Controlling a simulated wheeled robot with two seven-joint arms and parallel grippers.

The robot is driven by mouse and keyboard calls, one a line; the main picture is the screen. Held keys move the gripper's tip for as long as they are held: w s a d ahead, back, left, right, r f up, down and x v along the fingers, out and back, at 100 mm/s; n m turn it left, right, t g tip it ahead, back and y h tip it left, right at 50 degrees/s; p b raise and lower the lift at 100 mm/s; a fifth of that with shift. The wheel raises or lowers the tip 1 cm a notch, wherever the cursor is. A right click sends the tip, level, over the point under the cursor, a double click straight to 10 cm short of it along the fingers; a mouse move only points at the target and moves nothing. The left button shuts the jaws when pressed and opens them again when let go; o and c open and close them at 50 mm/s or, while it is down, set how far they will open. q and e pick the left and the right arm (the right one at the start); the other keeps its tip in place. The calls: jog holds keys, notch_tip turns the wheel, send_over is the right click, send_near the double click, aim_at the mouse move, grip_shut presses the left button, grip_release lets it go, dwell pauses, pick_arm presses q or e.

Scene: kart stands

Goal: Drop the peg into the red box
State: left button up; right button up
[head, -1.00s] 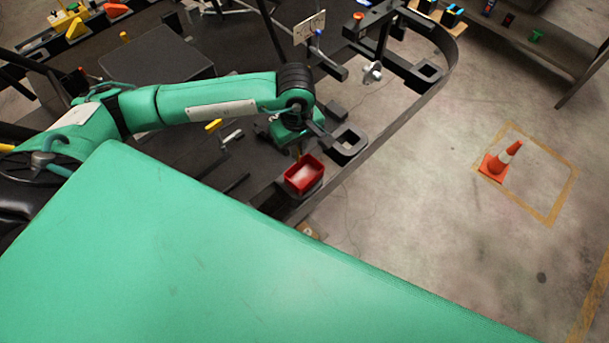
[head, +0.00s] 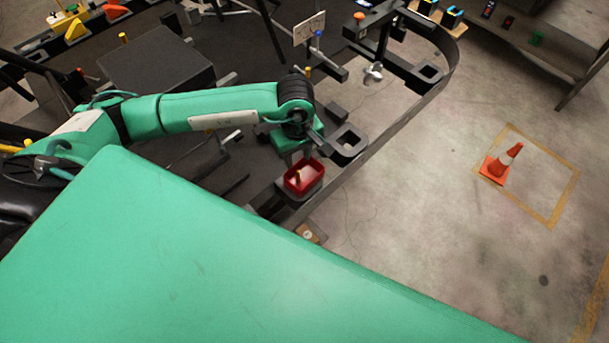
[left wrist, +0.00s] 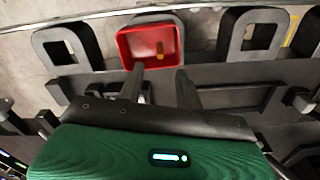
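The red box (head: 318,186) stands near the edge of the dark kart frame. It also shows in the left wrist view (left wrist: 125,45). My right gripper is not in view.
A dark square bracket (head: 347,143) stands beside the box, close to the gripper. A black flat block (head: 155,68) and several bars lie on the kart. An orange cone (head: 502,163) stands on the open floor at right.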

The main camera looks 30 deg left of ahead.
pick_arm(q)
notch_tip(320, 180, up, 14)
jog(key=b, duration=0.4)
jog(key=shift+f, duration=0.15)
dwell(0.3)
